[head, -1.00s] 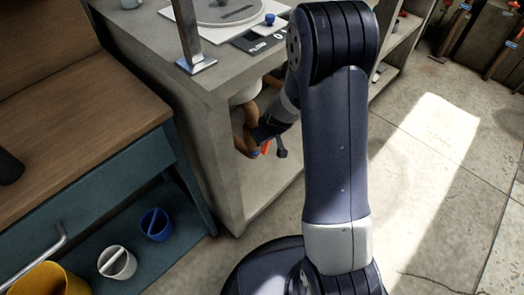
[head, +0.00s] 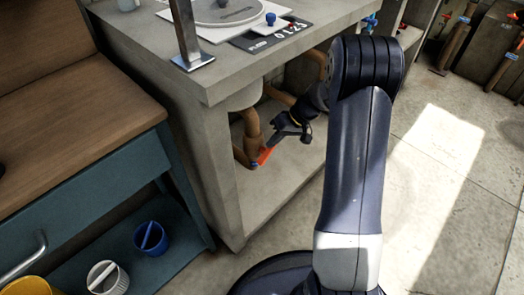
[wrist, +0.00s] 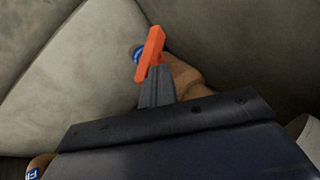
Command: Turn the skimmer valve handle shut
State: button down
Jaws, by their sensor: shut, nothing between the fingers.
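The skimmer valve handle (head: 265,156) is a short orange-red lever low on a brown pipe (head: 252,128), inside the open space under the concrete counter. It points up and to the right from a blue-marked fitting (head: 254,165). In the wrist view the handle (wrist: 150,50) stands just past my fingertips, beside a blue-and-white label (wrist: 137,53). My gripper (head: 270,145) is shut and empty, with its tips at the handle's upper end. I cannot tell whether they touch it. My gripper (wrist: 157,76) hides part of the pipe in the wrist view.
The counter's concrete side wall (head: 215,150) borders the opening on the left. More brown pipe (head: 280,97) runs behind my wrist. A teal bench (head: 90,190) with a blue bucket (head: 152,238) stands at left. Sunlit floor (head: 435,160) at right is clear.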

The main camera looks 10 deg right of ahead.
jog(key=d+f+g+y, duration=0.1)
jog(key=y, duration=0.1)
jog(key=w+d+m+g+y, duration=0.1)
jog(key=y, duration=0.1)
jog(key=shift+w+f, duration=0.15)
jog(key=shift+f, duration=0.25)
jog(key=shift+w+f, duration=0.1)
jog(key=shift+f, duration=0.05)
jog(key=shift+d, duration=0.1)
dwell(0.5)
